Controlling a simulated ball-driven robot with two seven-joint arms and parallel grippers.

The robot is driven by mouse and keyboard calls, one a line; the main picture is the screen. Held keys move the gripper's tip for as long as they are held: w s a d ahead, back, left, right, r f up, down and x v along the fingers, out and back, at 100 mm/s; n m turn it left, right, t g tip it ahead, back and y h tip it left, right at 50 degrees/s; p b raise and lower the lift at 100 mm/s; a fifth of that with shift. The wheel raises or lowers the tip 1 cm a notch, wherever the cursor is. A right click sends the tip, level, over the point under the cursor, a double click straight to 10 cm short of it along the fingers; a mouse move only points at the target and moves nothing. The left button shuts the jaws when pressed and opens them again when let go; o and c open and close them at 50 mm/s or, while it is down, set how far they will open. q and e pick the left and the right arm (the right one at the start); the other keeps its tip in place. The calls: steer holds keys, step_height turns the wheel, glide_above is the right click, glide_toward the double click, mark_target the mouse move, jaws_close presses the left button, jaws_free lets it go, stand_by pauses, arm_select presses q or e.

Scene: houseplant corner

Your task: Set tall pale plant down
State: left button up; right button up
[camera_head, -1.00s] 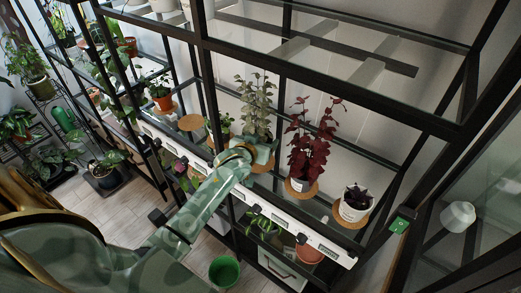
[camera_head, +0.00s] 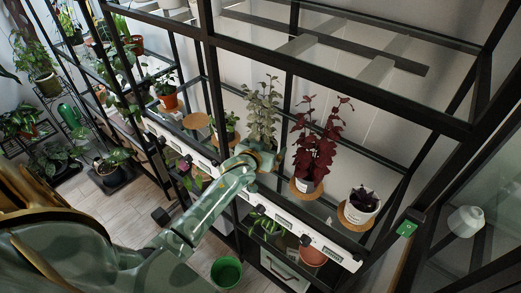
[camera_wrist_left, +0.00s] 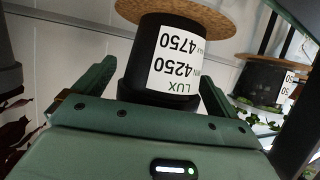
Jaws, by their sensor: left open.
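The tall pale plant (camera_head: 262,108) stands upright on the shelf, its grey-green leaves rising above my left gripper (camera_head: 264,158). My gripper hides its pot in the head view. In the left wrist view a black pot (camera_wrist_left: 143,67) with a white "LUX 4250" label appears upside down, its base against a round cork mat (camera_wrist_left: 205,17). My left gripper (camera_wrist_left: 155,75) is open, with one finger on each side of the pot. I cannot tell whether either finger touches it. My right gripper is not in view.
A dark red plant (camera_head: 316,140) and a small dark plant in a white pot (camera_head: 361,203) stand to the right on cork mats. An empty cork mat (camera_head: 196,121) lies to the left. Black shelf posts and a white front rail (camera_head: 290,229) border the space.

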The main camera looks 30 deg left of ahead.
arm_select(q)
steer(key=p+v, duration=0.2)
steer(key=v, duration=0.8)
steer(key=shift+s+r+p, duration=0.2)
steer(key=shift+s+p, duration=0.05)
steer(key=shift+p, duration=0.15)
steer(key=shift+s+d+r, duration=0.15)
steer(key=shift+s+r, duration=0.05)
steer(key=shift+s, duration=0.4)
